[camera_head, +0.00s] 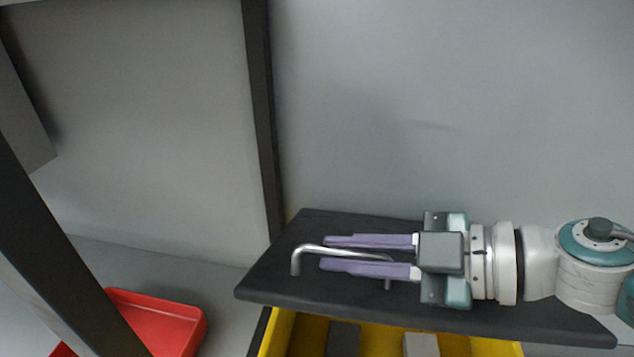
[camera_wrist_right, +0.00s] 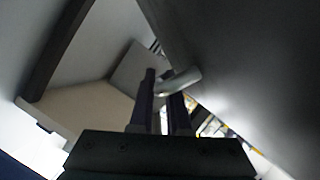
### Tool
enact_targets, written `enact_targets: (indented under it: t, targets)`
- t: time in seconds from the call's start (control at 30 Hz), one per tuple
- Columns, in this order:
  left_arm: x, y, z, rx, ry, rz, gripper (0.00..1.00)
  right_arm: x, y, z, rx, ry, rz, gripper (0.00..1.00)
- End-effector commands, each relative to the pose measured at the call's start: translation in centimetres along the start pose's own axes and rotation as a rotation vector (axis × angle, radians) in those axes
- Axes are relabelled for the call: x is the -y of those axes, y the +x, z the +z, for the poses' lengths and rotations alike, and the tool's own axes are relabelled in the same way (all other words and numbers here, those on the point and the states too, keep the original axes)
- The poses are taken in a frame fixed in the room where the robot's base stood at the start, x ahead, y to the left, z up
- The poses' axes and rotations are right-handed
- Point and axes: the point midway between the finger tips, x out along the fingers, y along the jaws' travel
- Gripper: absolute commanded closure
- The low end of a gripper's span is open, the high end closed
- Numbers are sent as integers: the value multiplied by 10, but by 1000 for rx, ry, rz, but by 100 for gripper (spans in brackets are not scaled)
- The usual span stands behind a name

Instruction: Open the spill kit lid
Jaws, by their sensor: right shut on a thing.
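The spill kit lid (camera_head: 270,285) is a dark flat panel above a yellow box (camera_head: 285,325). Part of the box's inside shows below the lid's near edge, so the lid stands at least partly open; its exact angle is hard to tell. A bent silver handle (camera_head: 297,262) is fixed on the lid and also shows in the right wrist view (camera_wrist_right: 184,80). My right gripper (camera_head: 324,252), with purple fingers, comes in from the right and is shut on the handle. My left gripper is not in view.
Grey objects (camera_head: 421,345) lie inside the yellow box. A red tray (camera_head: 160,322) is on the floor at lower left. A dark slanted post (camera_head: 60,250) crosses the left side. A grey wall (camera_head: 450,100) with a dark upright (camera_head: 262,120) stands behind the lid.

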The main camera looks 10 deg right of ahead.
Motion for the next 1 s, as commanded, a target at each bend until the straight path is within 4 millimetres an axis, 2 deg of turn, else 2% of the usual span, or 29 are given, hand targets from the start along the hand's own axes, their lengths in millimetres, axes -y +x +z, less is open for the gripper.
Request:
enact_targets:
  t: [0.03,0.3,0.87,1.0]
  targets:
    - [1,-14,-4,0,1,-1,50,-13,-4,-10,-1,22,-8,100]
    - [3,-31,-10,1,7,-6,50,-38,-6,-15,-1,124,-52,100]
    - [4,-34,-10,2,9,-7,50,-44,-6,-15,-1,156,-67,100]
    - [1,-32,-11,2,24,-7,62,-44,-6,-15,-1,156,-67,100]
